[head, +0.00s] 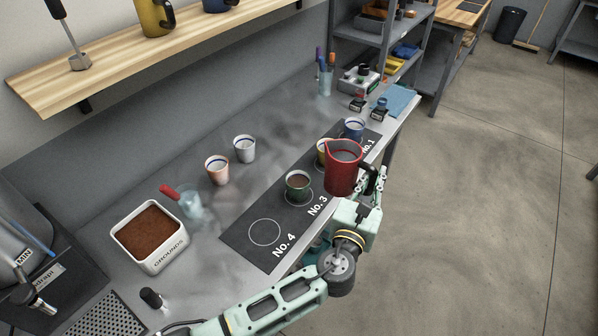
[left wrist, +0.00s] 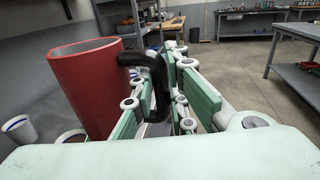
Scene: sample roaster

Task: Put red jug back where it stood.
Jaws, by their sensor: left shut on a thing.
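The red jug (head: 342,168) is held upright by my left gripper (head: 372,182) near the front edge of the counter, in front of the yellow cup (head: 321,152). In the left wrist view the red jug (left wrist: 86,84) stands to the left, and its black handle (left wrist: 156,80) lies between the fingers of my left gripper (left wrist: 168,98). The fingers are shut on the handle. Whether the jug's base touches the mat cannot be told. My right gripper is in neither view.
The dark mat (head: 236,237) has numbered circles; the No. 4 circle (head: 264,233) is empty. A green cup (head: 298,185) and blue cup (head: 354,128) stand on it. Two white-rimmed cups (head: 217,170) (head: 244,148), a glass (head: 191,204) and the grounds bin (head: 178,264) stand on the counter.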

